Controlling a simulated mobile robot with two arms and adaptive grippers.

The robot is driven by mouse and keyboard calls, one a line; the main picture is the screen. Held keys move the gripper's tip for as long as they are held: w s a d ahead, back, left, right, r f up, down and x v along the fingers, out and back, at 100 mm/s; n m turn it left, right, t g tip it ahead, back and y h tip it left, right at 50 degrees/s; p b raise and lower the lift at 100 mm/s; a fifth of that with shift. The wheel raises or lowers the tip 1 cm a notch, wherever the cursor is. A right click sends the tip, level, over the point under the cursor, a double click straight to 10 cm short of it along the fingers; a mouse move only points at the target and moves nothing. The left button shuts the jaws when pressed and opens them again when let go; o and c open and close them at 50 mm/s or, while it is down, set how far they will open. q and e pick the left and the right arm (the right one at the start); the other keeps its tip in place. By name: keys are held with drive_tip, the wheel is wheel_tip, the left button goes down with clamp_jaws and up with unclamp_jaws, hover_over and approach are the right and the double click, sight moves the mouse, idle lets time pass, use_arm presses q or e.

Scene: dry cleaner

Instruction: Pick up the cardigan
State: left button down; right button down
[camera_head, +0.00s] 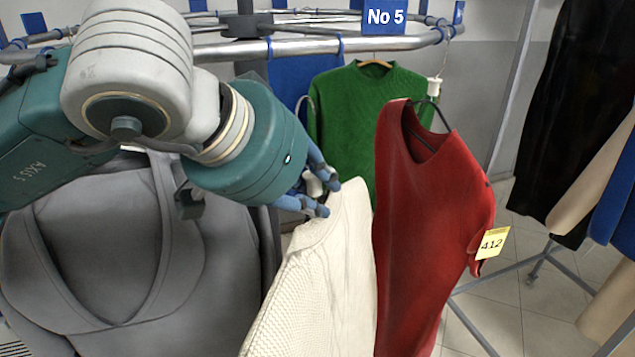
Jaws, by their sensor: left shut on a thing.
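A cream knitted garment, which looks like the cardigan (325,275), hangs in the middle of the head view. It is seen at a slant and its lower part runs out of the picture. My left gripper (326,198) is at its upper edge, with blue fingers shut on the fabric. My left arm comes in from the upper left and hides part of the rail and of the garments behind. I cannot see a hanger in the cream garment. My right gripper is not in view.
A red garment (420,230) with a yellow tag (493,243) hangs close on the right. A green sweater (365,115) hangs behind, a grey one (110,260) at left. A round metal rail (390,43) bears a blue "No 5" sign (385,17). Dark clothes (575,100) hang far right.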

use_arm(q)
drive_tip(key=s+a+b, duration=0.4)
drive_tip(key=s+a, duration=0.5)
drive_tip(key=s, duration=0.3)
drive_tip(key=shift+s+a+f+b, duration=0.15)
drive_tip(key=shift+a+f+b, duration=0.1)
drive_tip(key=shift+f+b, duration=0.2)
drive_tip(key=shift+d, duration=0.1)
